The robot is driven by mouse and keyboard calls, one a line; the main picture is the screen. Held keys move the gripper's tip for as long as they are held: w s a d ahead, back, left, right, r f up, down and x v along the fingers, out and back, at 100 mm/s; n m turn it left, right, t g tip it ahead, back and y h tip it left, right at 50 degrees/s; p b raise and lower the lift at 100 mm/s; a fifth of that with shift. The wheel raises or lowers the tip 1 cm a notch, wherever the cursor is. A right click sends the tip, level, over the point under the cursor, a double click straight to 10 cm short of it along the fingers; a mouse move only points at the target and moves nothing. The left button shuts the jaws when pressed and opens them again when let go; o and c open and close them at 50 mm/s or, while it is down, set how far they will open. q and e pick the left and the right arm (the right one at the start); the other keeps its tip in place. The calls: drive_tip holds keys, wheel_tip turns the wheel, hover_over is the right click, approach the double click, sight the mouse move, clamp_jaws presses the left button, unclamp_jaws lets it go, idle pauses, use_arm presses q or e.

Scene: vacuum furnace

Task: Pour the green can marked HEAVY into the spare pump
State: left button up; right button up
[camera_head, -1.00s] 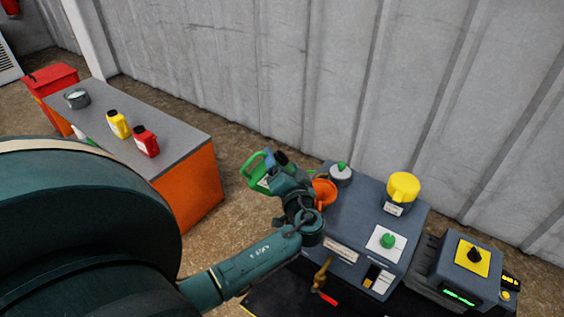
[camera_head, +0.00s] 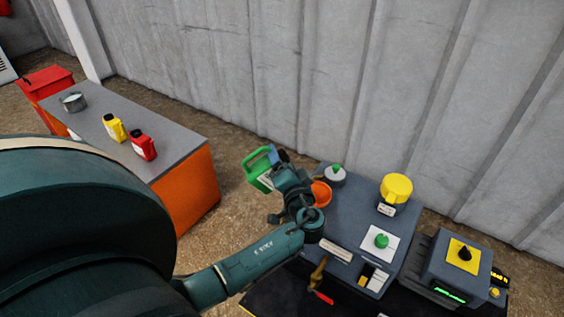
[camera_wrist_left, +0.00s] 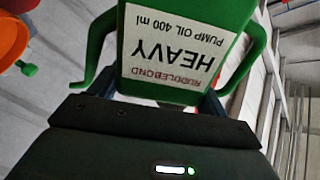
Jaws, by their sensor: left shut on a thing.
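The green can (camera_head: 258,166) marked HEAVY is in my left gripper (camera_head: 272,162), held in the air left of the orange funnel (camera_head: 321,194). In the left wrist view the can (camera_wrist_left: 185,45) fills the top middle, its label upside down, reading HEAVY, pump oil 400 ml. The jaws (camera_wrist_left: 140,112) are shut on it. The funnel sits at the left edge of the grey pump unit (camera_head: 350,213), partly hidden by my wrist. It also shows at the wrist view's left edge (camera_wrist_left: 12,38). The can's spout is not clear. My right gripper is not in view.
An orange bench (camera_head: 184,187) at the left holds a yellow bottle (camera_head: 114,128), a red bottle (camera_head: 142,146) and a grey pot (camera_head: 73,102). A red bin (camera_head: 45,82) stands behind it. A yellow-capped part (camera_head: 396,188) and green knob (camera_head: 381,241) are on the pump unit.

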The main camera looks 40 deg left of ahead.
use_arm(q)
drive_tip(key=shift+w+d+r+m+p, duration=0.3)
drive_tip(key=shift+w+r+m+p, duration=0.1)
drive_tip(key=shift+r+m+p, duration=0.2)
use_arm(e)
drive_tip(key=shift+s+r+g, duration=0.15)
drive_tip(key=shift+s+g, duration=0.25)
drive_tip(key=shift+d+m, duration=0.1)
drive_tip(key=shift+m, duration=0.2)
use_arm(q)
drive_tip(key=shift+w+d+r+m+p, duration=0.15)
drive_tip(key=shift+w+r+m+p, duration=0.1)
drive_tip(key=shift+m+p, duration=0.2)
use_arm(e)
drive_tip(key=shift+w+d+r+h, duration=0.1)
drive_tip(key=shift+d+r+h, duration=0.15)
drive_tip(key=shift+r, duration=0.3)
use_arm(q)
drive_tip(key=shift+w+d, duration=0.1)
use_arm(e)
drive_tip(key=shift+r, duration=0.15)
use_arm(q)
drive_tip(key=shift+w+d+r+m+p, duration=0.15)
drive_tip(key=shift+m+p, duration=0.15)
drive_tip(key=shift+m, duration=0.15)
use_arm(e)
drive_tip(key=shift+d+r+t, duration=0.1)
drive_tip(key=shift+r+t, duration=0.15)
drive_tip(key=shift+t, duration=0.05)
